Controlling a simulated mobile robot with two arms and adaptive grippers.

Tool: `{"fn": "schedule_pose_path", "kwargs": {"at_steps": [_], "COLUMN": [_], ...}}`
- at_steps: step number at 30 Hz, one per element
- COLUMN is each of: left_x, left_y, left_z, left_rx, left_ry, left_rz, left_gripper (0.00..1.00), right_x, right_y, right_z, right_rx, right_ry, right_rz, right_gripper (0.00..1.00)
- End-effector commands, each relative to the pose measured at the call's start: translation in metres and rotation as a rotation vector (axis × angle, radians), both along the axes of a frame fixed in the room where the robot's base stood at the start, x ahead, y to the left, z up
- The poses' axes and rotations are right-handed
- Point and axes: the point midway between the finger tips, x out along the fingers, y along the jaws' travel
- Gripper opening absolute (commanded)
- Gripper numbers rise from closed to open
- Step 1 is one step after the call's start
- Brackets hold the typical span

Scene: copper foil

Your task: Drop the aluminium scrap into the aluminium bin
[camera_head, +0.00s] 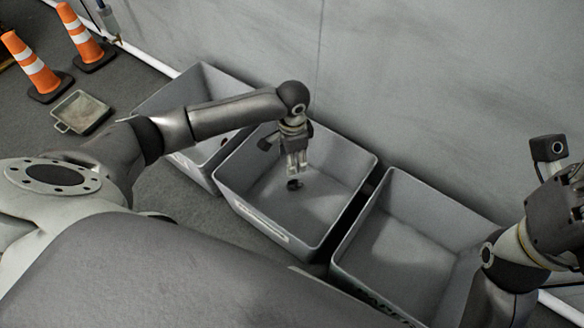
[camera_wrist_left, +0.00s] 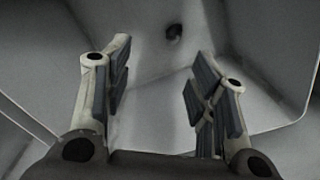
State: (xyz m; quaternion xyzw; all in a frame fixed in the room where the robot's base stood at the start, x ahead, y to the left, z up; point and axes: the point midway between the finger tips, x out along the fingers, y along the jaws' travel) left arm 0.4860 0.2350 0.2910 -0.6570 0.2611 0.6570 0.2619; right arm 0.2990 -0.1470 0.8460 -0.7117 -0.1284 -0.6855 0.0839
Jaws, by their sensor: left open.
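My left gripper (camera_head: 293,180) points down into the middle grey bin (camera_head: 232,192), between its walls. In the left wrist view the fingers (camera_wrist_left: 160,100) are wide apart with nothing between them. A small dark lump (camera_wrist_left: 174,32) shows beyond the fingertips against the bin's inner surface; I cannot tell if it is the aluminium scrap. A dark spot (camera_head: 294,184) also shows at the gripper's tip in the head view. The middle bin's front label is not readable. My right gripper (camera_head: 570,180) is at the right edge, partly cut off, its fingers unclear.
Another grey bin (camera_head: 185,95) stands to the left, partly behind my left arm, and a third (camera_head: 395,245) to the right. A grey wall (camera_head: 430,70) runs behind them. Two orange cones (camera_head: 85,35) and a shallow tray (camera_head: 80,112) are on the floor at the upper left.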

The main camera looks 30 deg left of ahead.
Motion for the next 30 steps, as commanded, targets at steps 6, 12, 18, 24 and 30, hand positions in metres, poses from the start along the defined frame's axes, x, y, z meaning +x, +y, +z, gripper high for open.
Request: {"fn": "schedule_pose_path", "kwargs": {"at_steps": [6,12,18,24,30], "left_x": [0.001,0.001,0.001,0.000,0.000], "left_y": [0.000,0.000,0.000,0.000,0.000], "left_z": [0.013,0.054,0.094,0.116,0.120], "left_rx": [0.000,0.000,-0.001,-0.001,0.000], "left_ry": [-0.001,-0.004,-0.004,-0.001,0.000], "left_rz": [0.001,-0.001,-0.001,0.000,0.000], "left_gripper": [0.52,0.52,0.52,0.52,0.52], "right_x": [0.000,0.000,0.000,0.000,0.000], "right_y": [0.000,0.000,0.000,0.000,0.000], "right_z": [0.000,0.000,0.000,0.000,0.000], "right_rx": [0.000,0.000,0.000,0.000,0.000], "right_ry": [0.000,0.000,0.000,0.000,0.000], "right_rz": [0.000,0.000,0.000,0.000,0.000], "right_gripper": [0.51,0.51,0.51,0.51,0.51]}}
